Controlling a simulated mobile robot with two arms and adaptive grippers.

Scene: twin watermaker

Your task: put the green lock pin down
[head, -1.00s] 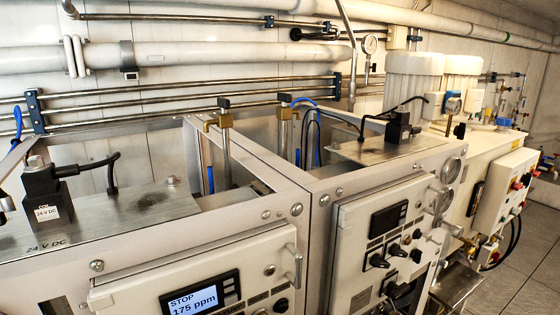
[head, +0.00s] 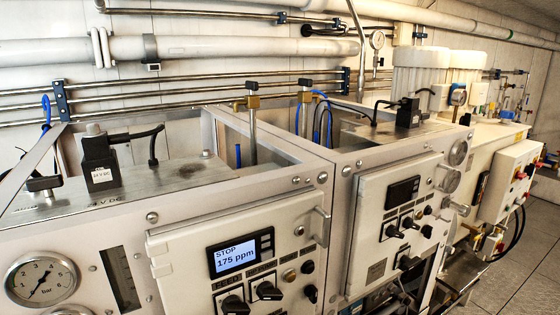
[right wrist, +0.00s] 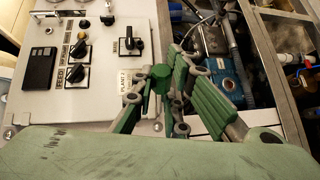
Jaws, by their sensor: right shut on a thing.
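My right gripper (right wrist: 158,88) shows in the right wrist view, with green finger pads and grey joints. It is shut on the green lock pin (right wrist: 160,75), whose green head shows between the fingers. The rest of the pin is hidden by the fingers. The gripper is in front of a white control panel (right wrist: 110,95), near its lower right edge and a small label (right wrist: 131,79). I cannot tell whether the pin touches anything below. Neither gripper shows in the head view.
The head view shows two steel cabinets with a lit display (head: 236,256), knobs and a pressure gauge (head: 43,278). A solenoid block (head: 100,160) stands on the left cabinet's top plate. In the wrist view, a blue pump part (right wrist: 222,80) and hoses lie in an open bay at right.

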